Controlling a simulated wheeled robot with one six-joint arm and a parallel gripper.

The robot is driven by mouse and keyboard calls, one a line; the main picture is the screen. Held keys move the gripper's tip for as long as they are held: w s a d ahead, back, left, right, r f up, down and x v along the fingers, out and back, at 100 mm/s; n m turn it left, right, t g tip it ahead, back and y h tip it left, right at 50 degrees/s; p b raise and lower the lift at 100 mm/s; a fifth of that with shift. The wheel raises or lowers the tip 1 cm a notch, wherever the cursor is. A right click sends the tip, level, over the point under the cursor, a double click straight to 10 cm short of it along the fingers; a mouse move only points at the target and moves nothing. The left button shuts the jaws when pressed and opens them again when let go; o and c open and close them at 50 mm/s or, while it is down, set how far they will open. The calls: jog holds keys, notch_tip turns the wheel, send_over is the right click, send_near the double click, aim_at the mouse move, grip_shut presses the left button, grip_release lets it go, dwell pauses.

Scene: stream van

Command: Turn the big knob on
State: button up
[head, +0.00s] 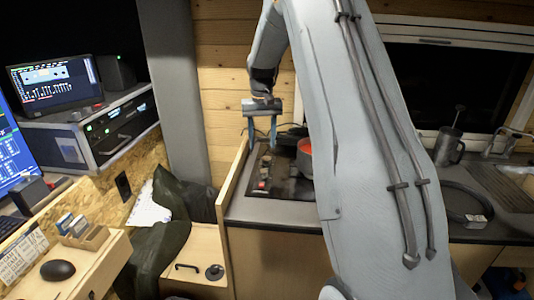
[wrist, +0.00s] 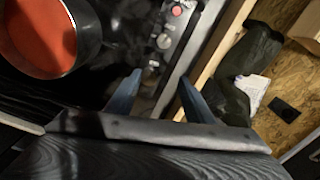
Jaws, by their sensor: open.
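The cooktop's control strip (wrist: 172,28) carries a round pale knob (wrist: 164,41), a red button (wrist: 176,10) and a smaller control. The pale knob looks the largest there, but I cannot be sure it is the big knob or read its setting. In the head view the strip's red part (head: 262,184) shows small beside the cooktop. My gripper (head: 262,142) points down above the strip with its fingers apart. In the wrist view my gripper (wrist: 160,76) is open and empty, with the pale knob just beyond its fingertips, apart from them.
A pot with red contents (wrist: 40,35) stands on the cooktop, also in the head view (head: 305,157). A wooden edge (head: 236,175) rises close left of the strip. Dark green cloth (head: 170,225) lies beyond it. A metal mug (head: 447,147) stands farther right.

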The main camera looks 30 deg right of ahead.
aim_at(267, 158)
jog(key=w+d, duration=0.2)
jog(key=d, duration=0.1)
jog(key=shift+w, duration=0.1)
jog(key=shift+f+p, duration=1.65)
jog(key=shift+f, duration=2.2)
jog(key=c, duration=1.1)
jog(key=shift+o, duration=0.3)
